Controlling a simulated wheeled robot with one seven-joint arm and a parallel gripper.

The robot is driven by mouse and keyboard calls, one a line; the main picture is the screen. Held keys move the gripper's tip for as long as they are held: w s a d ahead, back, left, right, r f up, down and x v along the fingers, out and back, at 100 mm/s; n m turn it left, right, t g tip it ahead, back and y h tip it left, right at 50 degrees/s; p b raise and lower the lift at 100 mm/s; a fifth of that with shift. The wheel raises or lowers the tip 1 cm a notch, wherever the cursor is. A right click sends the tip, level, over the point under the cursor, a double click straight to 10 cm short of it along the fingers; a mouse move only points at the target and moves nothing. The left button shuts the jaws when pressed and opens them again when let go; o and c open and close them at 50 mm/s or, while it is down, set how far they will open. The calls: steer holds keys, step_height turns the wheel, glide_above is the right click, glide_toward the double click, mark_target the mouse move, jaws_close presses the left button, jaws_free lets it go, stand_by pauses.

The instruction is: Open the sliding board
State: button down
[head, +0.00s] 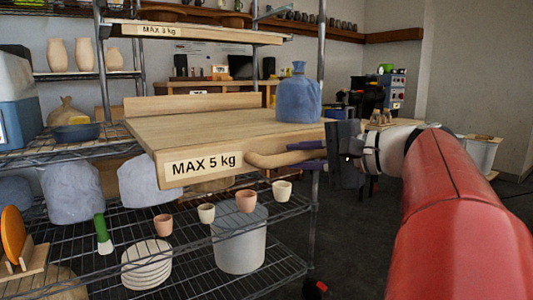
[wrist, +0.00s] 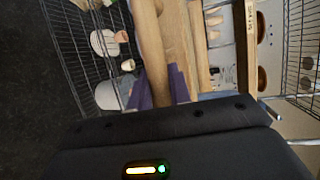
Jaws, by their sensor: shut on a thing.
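The sliding board (head: 205,127) is a light wooden shelf with a "MAX 5 kg" label on its front edge, in the middle of the head view. A wooden bar handle (head: 265,159) runs along its right front side. My gripper (head: 296,156) has purple fingers and is shut on this handle, one finger above and one below. In the wrist view the handle (wrist: 152,45) runs down between the purple fingers (wrist: 160,88). The fingers hide the handle's end.
A blue bottle (head: 298,95) stands upright on the board's right rear. A "MAX 3 kg" shelf (head: 200,35) is above. Below, the wire rack (head: 185,262) holds small cups, stacked plates (head: 147,265) and a grey pot (head: 239,240). Open floor (head: 355,230) lies to the right.

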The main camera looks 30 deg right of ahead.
steer(key=shift+s+f, duration=0.1)
steer(key=shift+s, duration=1.2)
steer(key=c, duration=1.3)
jaws_free()
steer(key=p+v, duration=0.1)
steer(key=v, duration=0.7)
